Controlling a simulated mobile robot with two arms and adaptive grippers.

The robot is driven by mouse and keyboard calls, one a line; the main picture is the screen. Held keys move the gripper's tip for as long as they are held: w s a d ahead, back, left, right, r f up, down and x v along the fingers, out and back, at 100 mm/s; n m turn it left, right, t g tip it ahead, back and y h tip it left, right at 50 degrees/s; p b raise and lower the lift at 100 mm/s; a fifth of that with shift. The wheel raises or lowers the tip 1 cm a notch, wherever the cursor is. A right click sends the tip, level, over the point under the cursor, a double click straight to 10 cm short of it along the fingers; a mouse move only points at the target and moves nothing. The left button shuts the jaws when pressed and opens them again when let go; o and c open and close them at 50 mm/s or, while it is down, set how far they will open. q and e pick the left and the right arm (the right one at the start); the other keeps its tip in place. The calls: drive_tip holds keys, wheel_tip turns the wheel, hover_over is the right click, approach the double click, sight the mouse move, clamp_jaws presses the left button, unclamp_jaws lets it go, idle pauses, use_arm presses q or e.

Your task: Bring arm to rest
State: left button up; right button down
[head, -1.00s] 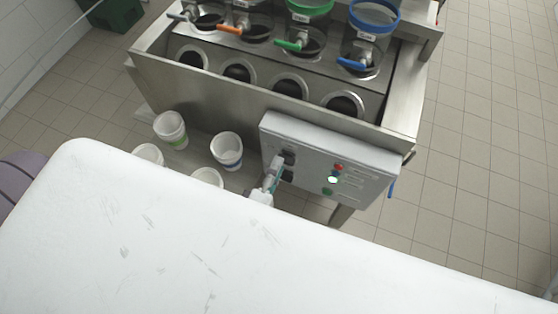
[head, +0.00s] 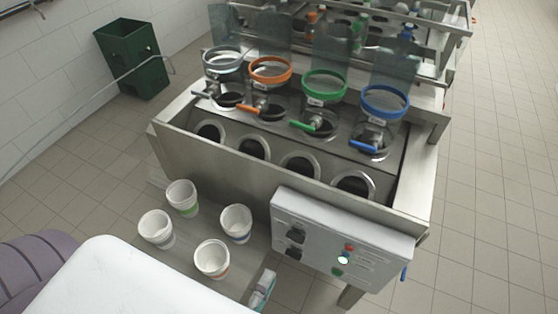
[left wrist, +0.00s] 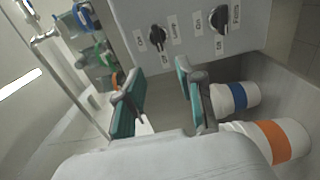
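My left gripper (head: 262,290) shows at the bottom of the head view, below the left end of the grey control panel (head: 335,240) and apart from it. In the left wrist view, its teal fingers (left wrist: 157,85) are spread with nothing between them. The panel's two black knobs, one labelled for pump (left wrist: 218,20) and the other (left wrist: 157,38), are just beyond the fingertips. A lit lamp (head: 342,259) glows on the panel between a red and a green button. My right gripper is in neither view.
Several white cups, including a blue-banded one (head: 236,223) and an orange-banded one (left wrist: 272,140), stand left of the panel. The metal filler (head: 225,172) has coloured-tap dispensers behind. A green bin (head: 130,58) stands back left. Tiled floor on the right is clear.

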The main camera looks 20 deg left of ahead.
use_arm(q)
drive_tip(key=s+a+f+m+g+h, duration=0.2)
drive_tip(key=f+m+g, duration=0.7)
drive_tip(key=f, duration=1.4)
drive_tip(key=s+a+f+m+g+y, duration=0.1)
drive_tip(key=s+a+f+m+g, duration=0.3)
drive_tip(key=s+f, duration=0.4)
drive_tip(key=s+a+f+m+g+y, duration=0.1)
drive_tip(key=s+a+f+m+g, duration=0.2)
drive_tip(key=s+f+m, duration=0.4)
drive_tip(key=shift+s+a+f+g+y, duration=0.35)
drive_tip(key=shift+s+a, duration=0.2)
drive_tip(key=shift+s, duration=0.4)
